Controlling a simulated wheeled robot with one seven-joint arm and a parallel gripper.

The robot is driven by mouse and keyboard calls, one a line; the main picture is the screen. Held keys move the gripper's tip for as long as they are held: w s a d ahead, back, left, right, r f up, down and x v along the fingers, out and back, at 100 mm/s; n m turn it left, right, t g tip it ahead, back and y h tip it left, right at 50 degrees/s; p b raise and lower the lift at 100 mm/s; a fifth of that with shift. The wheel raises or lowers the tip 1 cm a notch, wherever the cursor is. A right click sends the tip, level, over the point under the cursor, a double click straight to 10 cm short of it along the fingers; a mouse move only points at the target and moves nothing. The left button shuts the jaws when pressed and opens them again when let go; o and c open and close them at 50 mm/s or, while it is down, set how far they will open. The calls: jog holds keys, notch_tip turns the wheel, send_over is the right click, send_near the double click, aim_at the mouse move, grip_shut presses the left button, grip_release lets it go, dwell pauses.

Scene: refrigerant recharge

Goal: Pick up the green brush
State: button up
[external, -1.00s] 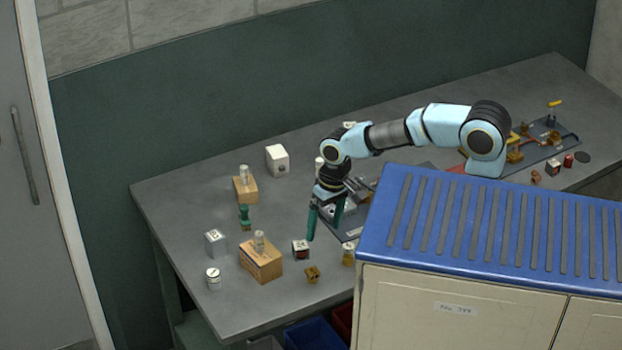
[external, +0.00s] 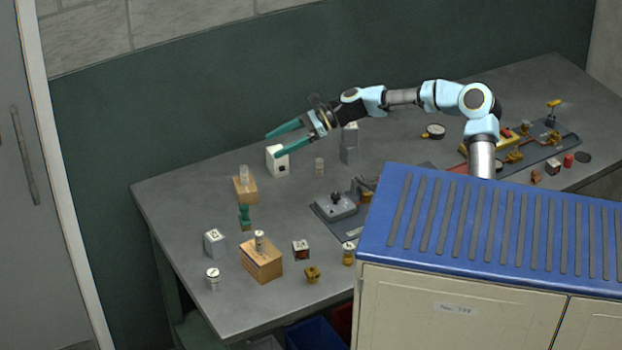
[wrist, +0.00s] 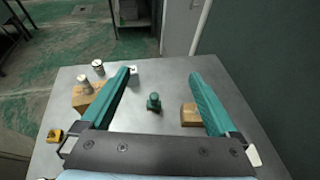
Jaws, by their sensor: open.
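The green brush (external: 244,216) stands on the grey table, between two wooden blocks, in the external view. In the wrist view the brush (wrist: 153,102) appears between my spread fingers, beyond them on the table. My gripper (external: 272,143) is open and empty, raised near the back of the table and pointing left. In the external view its fingers are in front of the white box (external: 279,167), up and to the right of the brush. The fingers do not touch the brush. In the wrist view my gripper (wrist: 160,75) shows both green fingers wide apart.
One wooden block (external: 246,190) with a vial stands behind the brush, and a larger one (external: 262,262) stands in front. A white cube (external: 214,243) and a white jar (external: 213,280) stand at the left. A grey device (external: 336,206) sits to the right.

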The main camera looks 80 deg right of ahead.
send_near(249, 218)
jog(key=p+x, duration=0.1)
jog(key=x, duration=0.3)
jog(key=shift+w+a+f, duration=0.3)
jog(key=shift+w, duration=0.2)
jog(key=shift+w+a+p, duration=0.2)
jog(key=shift+w+p, duration=0.1)
jog(key=shift+p, duration=0.2)
jog(key=p+x, duration=0.2)
jog(key=x, duration=0.1)
jog(key=shift+w+a, duration=0.15)
jog(key=shift+w, duration=0.15)
jog(key=shift+w+a+f, duration=0.15)
jog(key=shift+w+f, duration=0.2)
jog(key=shift+f, duration=0.05)
jog(key=c, duration=1.5)
